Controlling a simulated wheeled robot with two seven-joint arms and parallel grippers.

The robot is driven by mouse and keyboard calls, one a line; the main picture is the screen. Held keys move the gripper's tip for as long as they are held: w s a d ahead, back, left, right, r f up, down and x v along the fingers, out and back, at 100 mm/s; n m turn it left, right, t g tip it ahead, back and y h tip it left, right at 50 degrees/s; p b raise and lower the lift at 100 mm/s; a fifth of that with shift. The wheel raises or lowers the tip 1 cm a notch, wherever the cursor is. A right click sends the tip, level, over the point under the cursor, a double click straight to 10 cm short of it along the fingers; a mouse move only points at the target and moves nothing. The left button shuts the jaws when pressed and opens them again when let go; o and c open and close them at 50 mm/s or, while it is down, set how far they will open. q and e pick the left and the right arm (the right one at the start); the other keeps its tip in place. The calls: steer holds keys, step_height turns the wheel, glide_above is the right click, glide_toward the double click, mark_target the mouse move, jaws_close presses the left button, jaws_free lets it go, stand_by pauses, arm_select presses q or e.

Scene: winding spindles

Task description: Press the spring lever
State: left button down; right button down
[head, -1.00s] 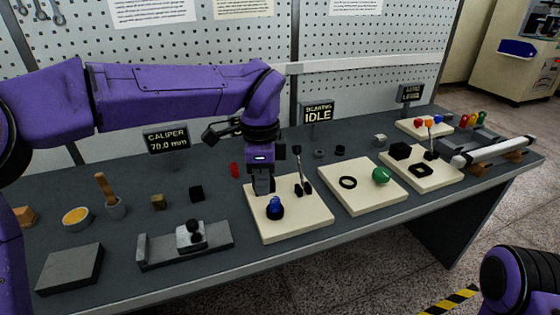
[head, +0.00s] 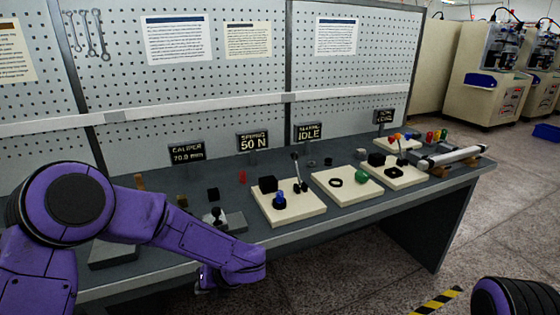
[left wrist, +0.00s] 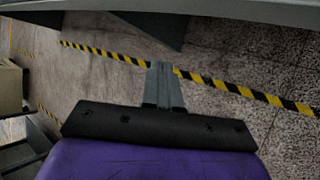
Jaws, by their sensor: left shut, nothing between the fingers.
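An upright lever with a dark tip (head: 296,174) stands on the nearest cream board (head: 305,215). The same board carries a blue knob on a black base (head: 280,199) and a black block (head: 268,184). A sign reading "SPRING 50 N" (head: 253,142) stands behind this board. My left arm reaches across in front of the bench, its wrist low and left of the board, clear of it. My right gripper is out of view.
A second board holds a black ring (head: 336,183) and a green ball (head: 361,177). A third board (head: 405,181) has another lever and black parts. A grey fixture with a black knob (head: 217,215) sits left of the first board. Floor in front is free.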

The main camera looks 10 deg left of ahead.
arm_select(q)
steer(key=s+a+f+m+t, duration=0.2)
steer(key=s+f+m, duration=0.4)
steer(key=m, duration=0.4)
steer(key=s+a+f+m+t, duration=0.2)
steer(key=s+f+m, duration=0.3)
steer(key=f+m, duration=0.4)
steer(key=s+d+f+m+g+h, duration=0.1)
steer(key=s+f+m+h, duration=0.1)
steer(key=s+m, duration=0.6)
steer(key=s+f+m+g+h, duration=0.1)
steer(key=s+f+m+h, duration=0.2)
steer(key=s+m, duration=0.5)
steer(key=shift+s+d+f, duration=0.35)
steer(key=shift+s+f, duration=0.1)
steer(key=shift+f, duration=0.1)
